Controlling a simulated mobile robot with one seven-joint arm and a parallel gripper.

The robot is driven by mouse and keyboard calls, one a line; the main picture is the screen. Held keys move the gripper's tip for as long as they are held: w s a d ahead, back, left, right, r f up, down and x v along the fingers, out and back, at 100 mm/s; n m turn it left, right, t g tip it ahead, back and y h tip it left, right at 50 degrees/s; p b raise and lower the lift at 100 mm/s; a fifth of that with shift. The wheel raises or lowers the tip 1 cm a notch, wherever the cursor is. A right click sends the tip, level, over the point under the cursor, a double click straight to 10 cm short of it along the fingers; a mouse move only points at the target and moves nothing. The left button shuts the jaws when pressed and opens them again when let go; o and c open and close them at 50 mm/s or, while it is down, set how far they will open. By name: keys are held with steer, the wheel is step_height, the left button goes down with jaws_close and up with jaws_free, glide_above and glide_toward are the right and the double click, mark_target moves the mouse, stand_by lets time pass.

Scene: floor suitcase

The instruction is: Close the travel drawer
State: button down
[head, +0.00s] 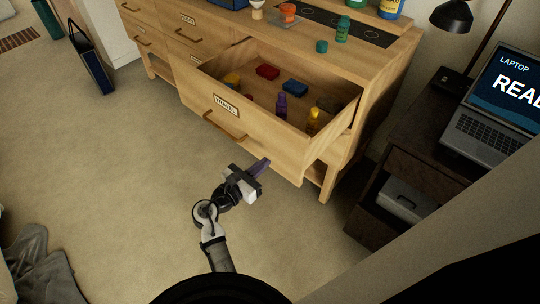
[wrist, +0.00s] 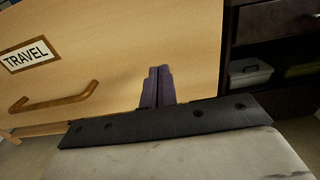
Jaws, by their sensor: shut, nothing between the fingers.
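The travel drawer (head: 262,138) is pulled out of the wooden dresser, and its inside shows from above with several small items. Its front carries a TRAVEL label (head: 226,105) and a wooden handle (head: 224,127). My gripper (head: 264,164) is in front of the drawer front, toward its right end. In the wrist view the purple fingers (wrist: 157,86) are together with nothing between them. They point at the plain wood of the drawer front (wrist: 130,60), right of the handle (wrist: 55,98) and label (wrist: 28,55). I cannot tell whether the fingertips touch the wood.
The dresser top (head: 290,35) holds bottles and jars. At the right, a dark nightstand (head: 395,165) bears a laptop (head: 490,125) and lamp (head: 452,15). A dark bag (head: 95,65) stands at the upper left. The carpet (head: 110,150) left of my arm is clear.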

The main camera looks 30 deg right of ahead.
mark_target(277, 151)
steer(key=shift+x, duration=1.95)
steer(key=shift+d, duration=0.1)
steer(key=shift+w+d+p, duration=0.15)
steer(key=shift+d+p, duration=0.05)
steer(key=shift+p, duration=0.1)
steer(key=b+x, duration=0.1)
steer(key=x, duration=1.3)
steer(key=b+x, duration=0.2)
steer(key=x, duration=1.2)
steer(key=shift+d+f, duration=0.25)
steer(key=shift+b+x, duration=0.6)
steer(key=shift+x, duration=0.25)
steer(key=shift+w+r, duration=0.1)
steer(key=shift+r, duration=0.35)
